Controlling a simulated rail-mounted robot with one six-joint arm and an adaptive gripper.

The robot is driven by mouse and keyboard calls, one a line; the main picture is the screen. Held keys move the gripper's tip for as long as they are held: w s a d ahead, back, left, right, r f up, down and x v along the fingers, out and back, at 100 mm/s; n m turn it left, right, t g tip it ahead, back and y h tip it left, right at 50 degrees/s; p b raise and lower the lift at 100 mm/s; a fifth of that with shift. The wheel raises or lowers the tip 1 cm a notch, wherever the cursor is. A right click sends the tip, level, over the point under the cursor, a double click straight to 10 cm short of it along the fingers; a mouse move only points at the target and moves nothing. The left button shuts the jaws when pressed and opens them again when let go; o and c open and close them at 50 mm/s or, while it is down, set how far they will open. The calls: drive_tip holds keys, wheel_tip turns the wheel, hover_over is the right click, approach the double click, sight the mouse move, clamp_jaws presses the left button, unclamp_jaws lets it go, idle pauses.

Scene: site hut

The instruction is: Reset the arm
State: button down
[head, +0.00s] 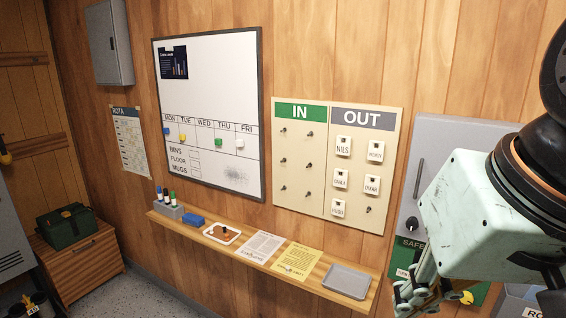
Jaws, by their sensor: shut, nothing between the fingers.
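My arm comes in from the right edge of the head view. My gripper (408,297) is at the lower right, pointing down and to the left. It is shut and empty. It is in front of the grey cabinet and the green safety sign, to the right of the shelf's right end in the picture. Part of the gripper is hidden by its own pale green housing.
A narrow wall shelf (222,242) holds a grey tray (347,281), papers, a blue eraser (194,220) and pens. Above are an IN/OUT board (318,205) with name tags and a whiteboard (215,85). A grey cabinet (440,150) is behind my arm. Floor at lower left is partly clear.

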drive_tip(key=s+d+f+h+b, duration=0.1)
drive_tip(key=s+d+f, duration=0.1)
drive_tip(key=s+d, duration=0.2)
drive_tip(key=shift+s+n+g, duration=0.3)
drive_tip(key=shift+s+n, duration=0.1)
drive_tip(key=shift+s, duration=0.45)
drive_tip(key=c, duration=3.5)
unclamp_jaws()
